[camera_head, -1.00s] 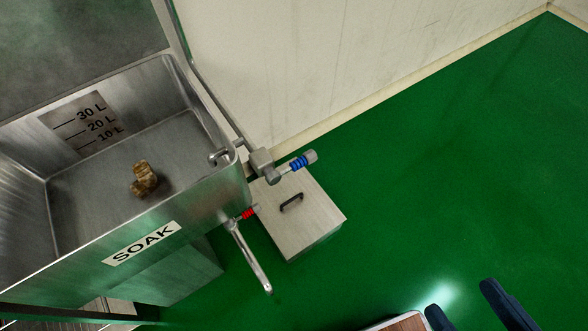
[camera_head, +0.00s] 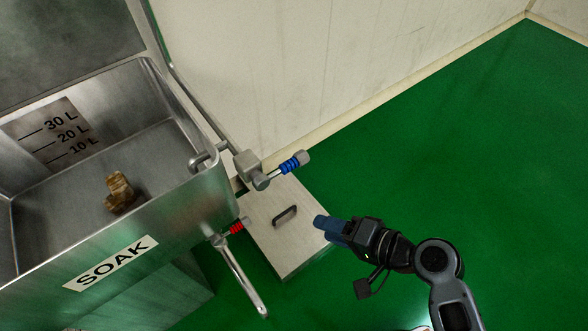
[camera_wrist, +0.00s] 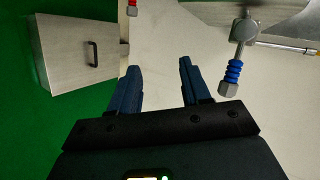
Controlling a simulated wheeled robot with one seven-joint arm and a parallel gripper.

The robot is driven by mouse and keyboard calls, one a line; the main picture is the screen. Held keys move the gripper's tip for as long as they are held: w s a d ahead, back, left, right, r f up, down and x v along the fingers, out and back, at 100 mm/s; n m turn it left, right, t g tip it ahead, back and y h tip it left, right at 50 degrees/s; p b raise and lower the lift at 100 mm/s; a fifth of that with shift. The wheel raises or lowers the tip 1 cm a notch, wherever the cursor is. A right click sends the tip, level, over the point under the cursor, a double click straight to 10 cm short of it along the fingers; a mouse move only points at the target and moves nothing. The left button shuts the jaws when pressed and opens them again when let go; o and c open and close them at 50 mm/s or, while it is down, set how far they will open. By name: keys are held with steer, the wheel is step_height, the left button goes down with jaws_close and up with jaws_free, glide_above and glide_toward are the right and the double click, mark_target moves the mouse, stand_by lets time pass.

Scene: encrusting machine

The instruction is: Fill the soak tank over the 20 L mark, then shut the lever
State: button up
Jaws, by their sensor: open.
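The steel soak tank (camera_head: 150,225) stands at the left with a SOAK label (camera_head: 110,262) and 10, 20 and 30 L marks (camera_head: 55,132) inside. I see no clear water line in it. A brown lump (camera_head: 118,192) lies on its floor. A blue-ringed lever (camera_head: 290,163) sticks out from the valve by the spout (camera_head: 205,158); it also shows in the wrist view (camera_wrist: 233,72). A red-ringed lever (camera_head: 236,228) sits lower on the tank. My gripper (camera_head: 322,223) is open and empty, right of and below the blue-ringed lever, apart from it; its fingers show in the wrist view (camera_wrist: 157,72).
A steel box (camera_head: 262,217) with a dark handle stands on the floor beside the tank, below the blue-ringed lever. A slanting metal pipe (camera_head: 245,285) hangs below the red rings. The wall is behind; the green floor at right is clear.

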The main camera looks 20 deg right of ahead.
steer(key=w+r+y+b, duration=0.1)
steer(key=w+r+y, duration=0.15)
steer(key=w, duration=0.35)
steer(key=n+g+y+b, duration=0.2)
steer(key=y, duration=0.3)
glide_toward(298, 165)
steer(key=x, duration=0.4)
steer(key=shift+x, duration=3.8)
steer(key=shift+c, duration=0.2)
jaws_close()
